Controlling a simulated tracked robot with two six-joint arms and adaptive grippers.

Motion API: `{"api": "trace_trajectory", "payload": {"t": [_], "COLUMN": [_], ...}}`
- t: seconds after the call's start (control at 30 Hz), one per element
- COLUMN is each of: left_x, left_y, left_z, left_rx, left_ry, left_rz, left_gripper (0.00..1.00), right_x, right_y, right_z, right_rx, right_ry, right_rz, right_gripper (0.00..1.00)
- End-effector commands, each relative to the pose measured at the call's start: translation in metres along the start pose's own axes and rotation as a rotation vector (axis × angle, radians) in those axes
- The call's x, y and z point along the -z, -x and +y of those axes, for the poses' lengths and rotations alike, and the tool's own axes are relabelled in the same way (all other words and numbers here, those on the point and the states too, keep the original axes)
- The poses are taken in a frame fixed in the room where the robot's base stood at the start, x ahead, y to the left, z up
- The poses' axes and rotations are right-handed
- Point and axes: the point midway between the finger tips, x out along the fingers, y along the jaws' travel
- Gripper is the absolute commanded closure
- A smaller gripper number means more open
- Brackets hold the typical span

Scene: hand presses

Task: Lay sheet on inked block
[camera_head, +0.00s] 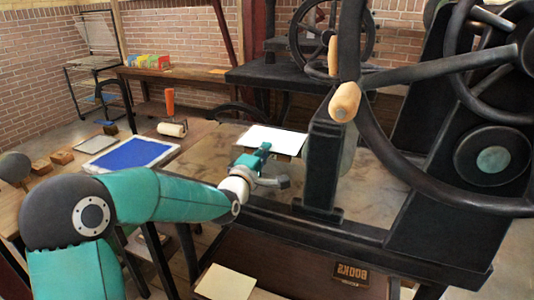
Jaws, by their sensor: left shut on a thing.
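A white sheet (275,140) is over the stone-coloured bed of the press (215,152), left of the black upright. My left gripper (262,152) is at the sheet's near edge and is shut on it. A narrow brown edge (285,158) shows just under the sheet's near side; it may be the block, most of which is hidden. I cannot tell whether the sheet touches it. My right gripper is not in view.
A blue inked slab (135,153) and a roller with an orange handle (172,128) are on the left table. The press's black wheel and wooden handle (344,101) stand close on the right. Cream paper (225,283) and a BOOKS block (350,273) are below.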

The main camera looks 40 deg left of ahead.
Motion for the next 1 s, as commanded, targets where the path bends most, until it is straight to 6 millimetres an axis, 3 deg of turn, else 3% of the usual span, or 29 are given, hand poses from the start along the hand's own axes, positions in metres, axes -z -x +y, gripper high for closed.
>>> {"api": "trace_trajectory", "payload": {"t": [0.03, 1.0], "left_x": [-0.0026, -0.0021], "left_y": [0.0016, 0.0017], "left_z": [-0.0195, -0.0198], "left_rx": [0.045, 0.045], "left_ry": [0.003, 0.004], "left_rz": [-0.007, -0.006], "left_gripper": [1.0, 1.0], "right_x": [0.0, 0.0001], "right_y": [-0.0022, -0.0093], "right_z": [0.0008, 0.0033], "right_rx": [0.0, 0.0], "right_ry": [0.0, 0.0], "right_rz": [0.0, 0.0], "right_gripper": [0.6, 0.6]}}
